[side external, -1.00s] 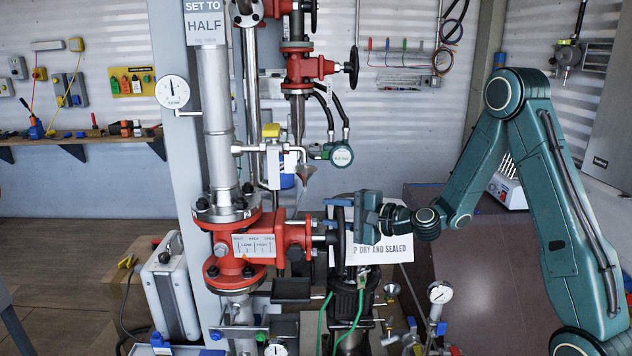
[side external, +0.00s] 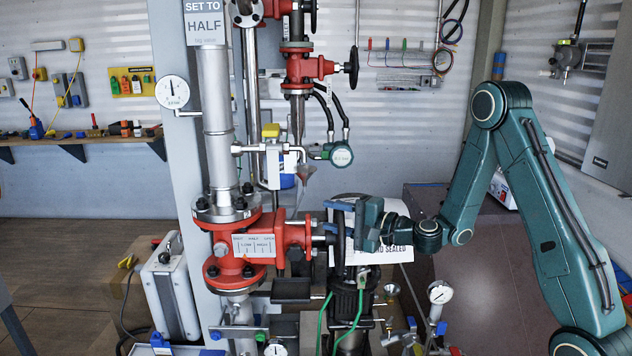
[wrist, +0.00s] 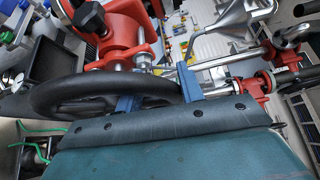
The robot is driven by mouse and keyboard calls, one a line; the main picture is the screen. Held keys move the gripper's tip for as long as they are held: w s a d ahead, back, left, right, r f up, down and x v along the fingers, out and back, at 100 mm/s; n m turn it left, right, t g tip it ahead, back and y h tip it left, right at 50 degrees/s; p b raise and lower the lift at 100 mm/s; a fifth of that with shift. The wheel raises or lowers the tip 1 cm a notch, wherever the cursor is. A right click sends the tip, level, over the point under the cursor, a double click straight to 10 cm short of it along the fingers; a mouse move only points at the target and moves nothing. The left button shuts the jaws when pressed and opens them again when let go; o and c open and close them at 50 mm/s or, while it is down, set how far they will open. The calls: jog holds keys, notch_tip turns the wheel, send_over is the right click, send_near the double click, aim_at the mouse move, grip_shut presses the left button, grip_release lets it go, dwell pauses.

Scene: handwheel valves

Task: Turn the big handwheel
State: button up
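The big handwheel (side external: 338,252) is black and seen nearly edge-on in the side view, at the right end of the red valve (side external: 240,247). Its thick rim also fills the left of the wrist view (wrist: 60,92). My gripper (side external: 338,218) is at the wheel's upper part, coming from the right. In the wrist view, its two blue fingers (wrist: 157,95) stand apart with the right end of the rim between them. I see no clear grip on the rim. A sign reading "SET TO HALF" (side external: 205,20) hangs above. The scale plate's pointer is too small to read.
A smaller red valve with a black wheel (side external: 353,67) is higher up. A white sign (side external: 398,250) is behind my gripper.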

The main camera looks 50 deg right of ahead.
jog(key=s+d, duration=0.2)
jog(key=shift+s+d, duration=0.15)
jog(key=shift+d, duration=0.25)
dwell(0.3)
jog(key=shift+r, duration=0.1)
jog(key=shift+m, duration=0.3)
